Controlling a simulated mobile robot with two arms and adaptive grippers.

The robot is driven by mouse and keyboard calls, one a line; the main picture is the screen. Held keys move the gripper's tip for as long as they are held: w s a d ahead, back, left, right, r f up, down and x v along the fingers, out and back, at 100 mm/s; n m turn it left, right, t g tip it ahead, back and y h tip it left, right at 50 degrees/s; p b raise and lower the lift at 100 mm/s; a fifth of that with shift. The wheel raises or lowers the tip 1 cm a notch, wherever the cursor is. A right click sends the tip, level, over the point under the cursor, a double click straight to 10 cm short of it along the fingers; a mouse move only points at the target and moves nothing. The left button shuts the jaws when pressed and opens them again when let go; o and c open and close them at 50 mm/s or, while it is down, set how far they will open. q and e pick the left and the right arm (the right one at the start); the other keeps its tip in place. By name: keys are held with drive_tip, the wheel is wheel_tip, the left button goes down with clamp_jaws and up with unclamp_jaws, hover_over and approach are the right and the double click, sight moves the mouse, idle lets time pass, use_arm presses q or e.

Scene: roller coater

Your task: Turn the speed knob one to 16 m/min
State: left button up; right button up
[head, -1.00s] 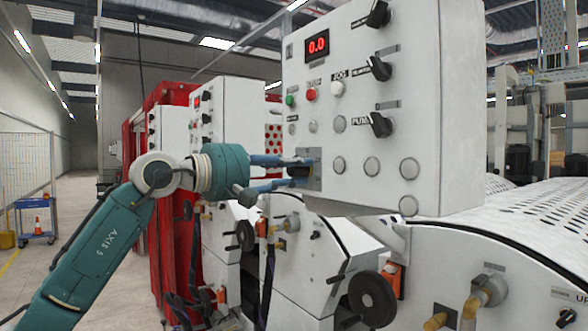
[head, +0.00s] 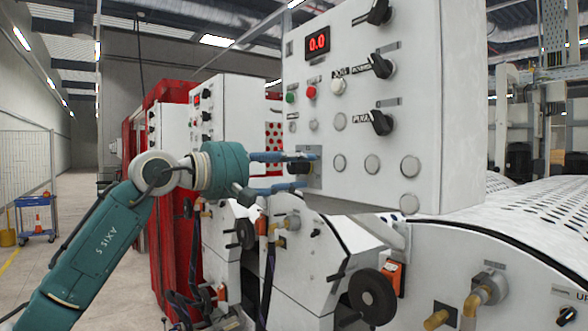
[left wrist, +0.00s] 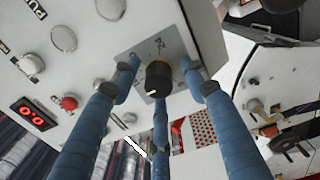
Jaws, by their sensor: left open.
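The black speed knob with a white pointer line (left wrist: 158,78) sits on a grey square plate at the corner of the white control panel. In the head view the knob (head: 304,168) is a small dark shape partly hidden by my fingers. My left gripper (head: 311,171) comes in from the left, its blue fingers open above and below the knob. In the left wrist view the three fingers (left wrist: 159,82) stand spread around the knob, with visible gaps to it. The red display (head: 317,43) reads 0.0. The plate's scale marks are too small to read. My right gripper is not in view.
The panel (head: 440,120) carries several other black knobs on its right side, a red button (head: 311,92), a green button (head: 290,97) and several round blank caps. Below are a black handwheel (head: 372,297) and pipe fittings. Open floor lies at left.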

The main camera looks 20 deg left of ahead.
use_arm(q)
drive_tip(key=v, duration=1.2)
drive_tip(key=shift+w, duration=0.15)
